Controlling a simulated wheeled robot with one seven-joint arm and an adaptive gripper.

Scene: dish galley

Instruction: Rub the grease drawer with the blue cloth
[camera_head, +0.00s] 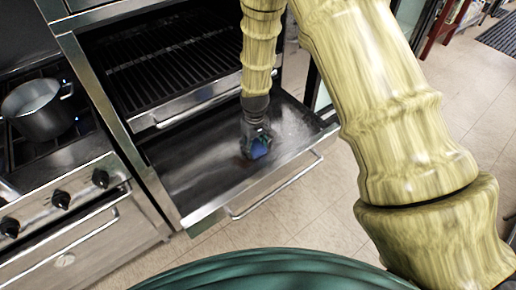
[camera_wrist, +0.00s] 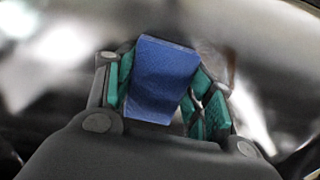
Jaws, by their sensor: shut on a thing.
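The grease drawer (camera_head: 205,178) is a pulled-out metal tray below the grill, with a handle along its front. My gripper (camera_head: 257,143) is down over the drawer's floor, right of its middle. It is shut on the blue cloth (camera_head: 259,149), a small folded block. In the wrist view the blue cloth (camera_wrist: 160,78) sits between the green finger pads of my gripper (camera_wrist: 163,95). A brownish patch (camera_wrist: 214,62) shows beside the cloth on the blurred metal. I cannot tell whether the cloth touches the drawer floor.
The grill rack (camera_head: 170,62) lies just above and behind the drawer. A stove with a metal pot (camera_head: 38,108) and black knobs (camera_head: 61,199) stands at the left. The tiled floor (camera_head: 315,200) in front of the drawer is clear.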

